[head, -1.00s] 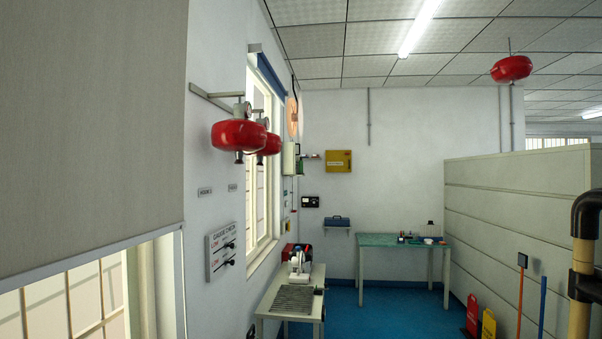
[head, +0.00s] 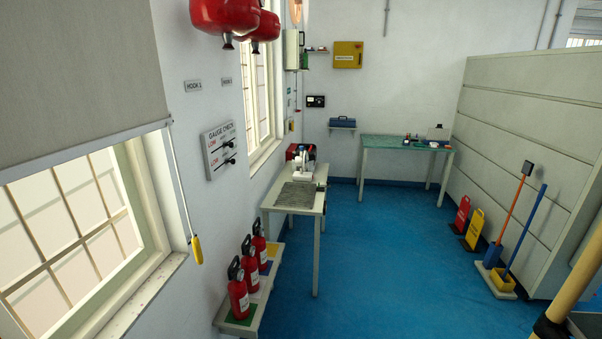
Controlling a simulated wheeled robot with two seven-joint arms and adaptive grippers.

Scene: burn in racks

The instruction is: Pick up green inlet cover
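I cannot make out a green inlet cover in the head view. Small items too far to identify stand on the green-topped table (head: 385,142) at the back. A white device (head: 304,160) and a red and black thing behind it stand on the nearer side table (head: 310,207) by the left wall. Neither of my grippers is in view.
Red extinguishers (head: 249,268) stand on a low bench (head: 258,312) at the left wall. Two red units (head: 224,14) hang overhead. A panel partition (head: 520,150), floor signs (head: 474,229) and a broom (head: 525,225) line the right. The blue floor (head: 390,270) between is clear.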

